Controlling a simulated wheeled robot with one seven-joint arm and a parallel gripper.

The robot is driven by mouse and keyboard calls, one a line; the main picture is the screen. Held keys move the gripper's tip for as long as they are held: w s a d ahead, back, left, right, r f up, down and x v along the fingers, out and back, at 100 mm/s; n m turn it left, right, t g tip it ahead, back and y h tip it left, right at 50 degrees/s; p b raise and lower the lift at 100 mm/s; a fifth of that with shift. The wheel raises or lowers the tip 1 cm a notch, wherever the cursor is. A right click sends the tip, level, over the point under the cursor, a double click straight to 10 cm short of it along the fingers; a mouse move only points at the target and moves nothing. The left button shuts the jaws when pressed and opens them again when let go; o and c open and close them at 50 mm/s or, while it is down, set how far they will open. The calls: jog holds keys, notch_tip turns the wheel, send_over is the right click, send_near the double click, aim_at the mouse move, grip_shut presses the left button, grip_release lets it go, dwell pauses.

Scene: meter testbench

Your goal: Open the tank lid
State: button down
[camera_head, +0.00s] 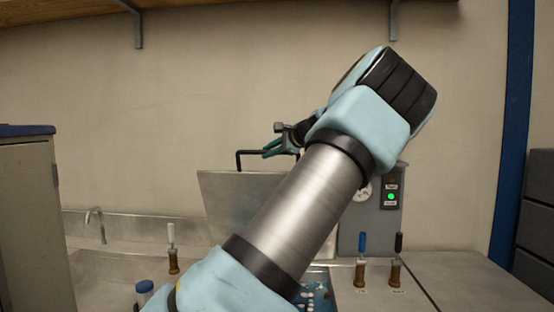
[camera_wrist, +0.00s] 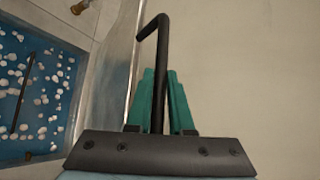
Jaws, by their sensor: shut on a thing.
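The tank lid (camera_head: 232,200) is a grey metal panel that stands raised and steeply tilted at the back of the tank; its edge also shows in the wrist view (camera_wrist: 122,75). A black bar handle (camera_head: 250,153) is at its top, and it also shows in the wrist view (camera_wrist: 159,60). My gripper (camera_head: 272,149) is shut on the handle, its green fingers (camera_wrist: 162,100) on either side of the bar. The tank's blue interior with white floating balls (camera_wrist: 35,90) is exposed. My arm hides part of the lid and tank in the head view.
A grey gauge box with a green light (camera_head: 391,197) stands behind on the right. Valves with blue (camera_head: 361,260) and black (camera_head: 396,262) handles stand on the right, and a white-handled valve (camera_head: 173,250) on the left. A faucet (camera_head: 97,222) and a cabinet (camera_head: 28,215) are further left. A shelf is above.

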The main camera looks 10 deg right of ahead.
jog(key=shift+w+d+r, duration=0.2)
jog(key=shift+w+r, duration=0.1)
jog(key=shift+w, duration=0.45)
jog(key=c, duration=0.8)
grip_release()
jog(key=shift+s, duration=0.1)
jog(key=shift+s+d, duration=0.2)
jog(key=shift+d, duration=0.05)
jog(key=b+v, duration=0.4)
jog(key=v, duration=0.6)
jog(key=shift+r, duration=0.3)
jog(key=shift+a+f, duration=0.1)
jog(key=shift+a, duration=0.05)
